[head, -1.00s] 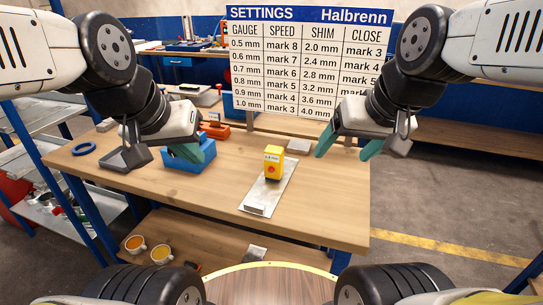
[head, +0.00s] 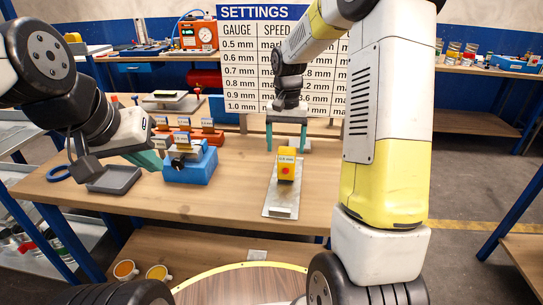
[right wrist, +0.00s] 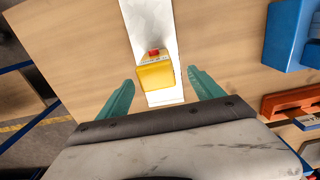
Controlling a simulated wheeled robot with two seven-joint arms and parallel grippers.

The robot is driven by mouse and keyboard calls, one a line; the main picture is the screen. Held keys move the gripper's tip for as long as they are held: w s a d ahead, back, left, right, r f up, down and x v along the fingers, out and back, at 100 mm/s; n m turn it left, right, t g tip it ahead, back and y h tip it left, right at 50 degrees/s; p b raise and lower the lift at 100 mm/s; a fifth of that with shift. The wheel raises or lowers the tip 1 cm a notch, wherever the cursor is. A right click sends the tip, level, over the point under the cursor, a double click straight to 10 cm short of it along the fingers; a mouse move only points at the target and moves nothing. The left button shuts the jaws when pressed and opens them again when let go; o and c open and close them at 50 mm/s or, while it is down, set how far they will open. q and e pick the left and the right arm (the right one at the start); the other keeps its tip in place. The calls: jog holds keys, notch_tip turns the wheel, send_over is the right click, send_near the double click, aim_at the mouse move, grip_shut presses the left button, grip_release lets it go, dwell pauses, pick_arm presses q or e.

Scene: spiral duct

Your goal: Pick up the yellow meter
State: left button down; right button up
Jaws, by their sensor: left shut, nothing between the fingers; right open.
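The yellow meter (head: 286,166) stands upright on a flat grey metal sheet (head: 281,210) on the wooden bench. It has a red button on its front and a small label on top. My right gripper (head: 286,146) is open just behind and above the meter, fingers pointing down. In the right wrist view the meter (right wrist: 155,73) lies ahead of and between the two teal fingertips of the right gripper (right wrist: 160,82); I cannot tell contact. My left gripper (head: 152,160) is shut and empty, left of the blue block device.
A blue device (head: 190,165) stands left of the meter, with a red-orange piece (head: 212,137) behind it. The settings board (head: 245,75) stands behind. Bench to the meter's right is clear.

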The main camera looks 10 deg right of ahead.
aim_at(286, 165)
jog(key=f, duration=0.7)
jog(key=shift+s+d+f, duration=0.15)
jog(key=shift+s+f, duration=0.15)
grip_shut()
